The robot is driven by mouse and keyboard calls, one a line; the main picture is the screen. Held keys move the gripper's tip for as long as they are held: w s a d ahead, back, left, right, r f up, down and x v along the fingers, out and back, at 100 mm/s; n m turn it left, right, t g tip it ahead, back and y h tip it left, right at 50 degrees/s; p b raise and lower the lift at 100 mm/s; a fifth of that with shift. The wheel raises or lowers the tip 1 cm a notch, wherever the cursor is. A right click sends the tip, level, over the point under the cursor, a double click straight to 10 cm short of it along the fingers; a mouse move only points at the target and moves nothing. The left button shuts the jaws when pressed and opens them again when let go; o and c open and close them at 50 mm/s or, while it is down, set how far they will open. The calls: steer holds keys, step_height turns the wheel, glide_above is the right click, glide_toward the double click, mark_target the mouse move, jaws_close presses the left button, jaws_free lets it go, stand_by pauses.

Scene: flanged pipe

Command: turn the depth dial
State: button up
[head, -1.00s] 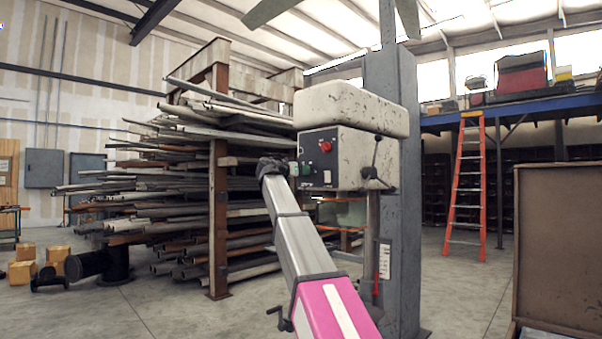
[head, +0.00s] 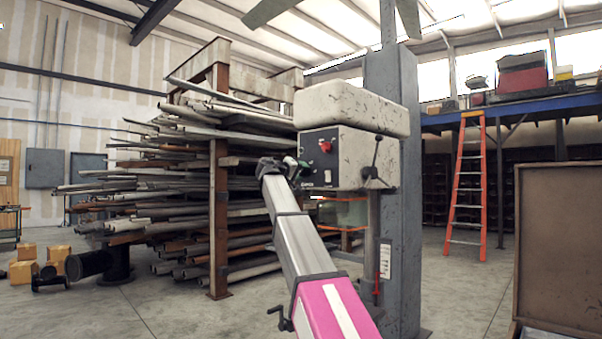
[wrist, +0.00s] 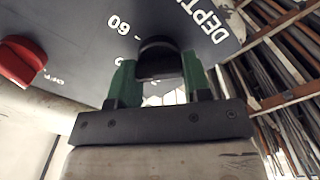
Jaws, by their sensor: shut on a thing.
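The black depth dial (wrist: 160,58) is on the dark control panel (wrist: 85,40), beside printed numbers and the word DEPTH. My gripper (wrist: 159,80) has its two green fingers on either side of the dial and is shut on it. The dial's pointer and exact setting cannot be made out. In the head view my gripper (head: 293,166) meets the left part of the panel (head: 318,152) on the drill press head (head: 350,112), and it hides the dial there.
A red switch (wrist: 20,60) sits on the same panel, left of the dial in the wrist view. Racks of long pipes (head: 180,190) stand behind and left of the machine. A grey column (head: 398,200) rises behind the head. Open floor lies at the lower left.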

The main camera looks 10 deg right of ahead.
steer(key=shift+n, duration=0.5)
stand_by(0.3)
steer(key=o, duration=0.9)
steer(key=shift+a, duration=0.15)
steer(key=v, duration=1)
steer(key=shift+s+a, duration=0.2)
steer(key=shift+a, duration=0.05)
